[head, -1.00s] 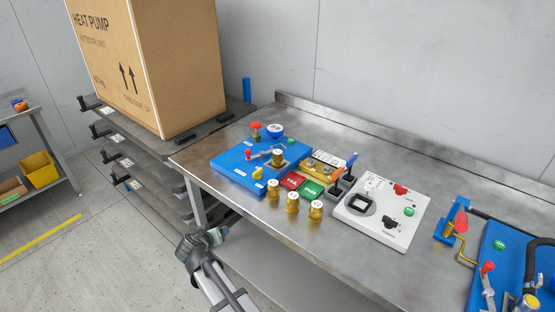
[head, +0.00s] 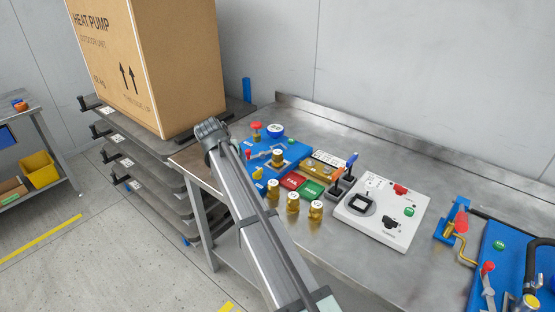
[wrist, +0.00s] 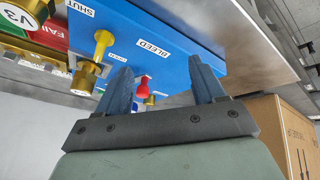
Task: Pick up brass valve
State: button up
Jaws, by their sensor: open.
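Brass valves with white-labelled round tops stand on the steel bench in the head view: one at the left (head: 273,189), one in the middle (head: 293,202) and one at the right (head: 316,210). Another brass valve (head: 277,157) sits on the blue test board (head: 291,148). In the wrist view, a brass valve marked V3 (wrist: 18,14) is cut off at the upper left, well to the left of the fingers. My gripper (wrist: 163,82) is open and empty, its two fingers apart near the blue board's edge.
Red (head: 292,180) and green (head: 311,189) trays and a white panel (head: 384,212) are on the bench. A second blue board (head: 500,262) is at the right. A large carton (head: 150,70) stands on a cart at the left. The bench's back strip is clear.

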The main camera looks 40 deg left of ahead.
jog(key=w+d+r+g, duration=0.4)
jog(key=w+d+r, duration=0.3)
jog(key=w+r, duration=0.6)
send_over(278, 152)
jog(key=shift+h, duration=0.4)
notch_tip(278, 152, down, 9)
jog(key=shift+s+a+r, duration=0.15)
jog(key=shift+f, duration=2.65)
jog(key=shift+c, duration=0.3)
grip_shut()
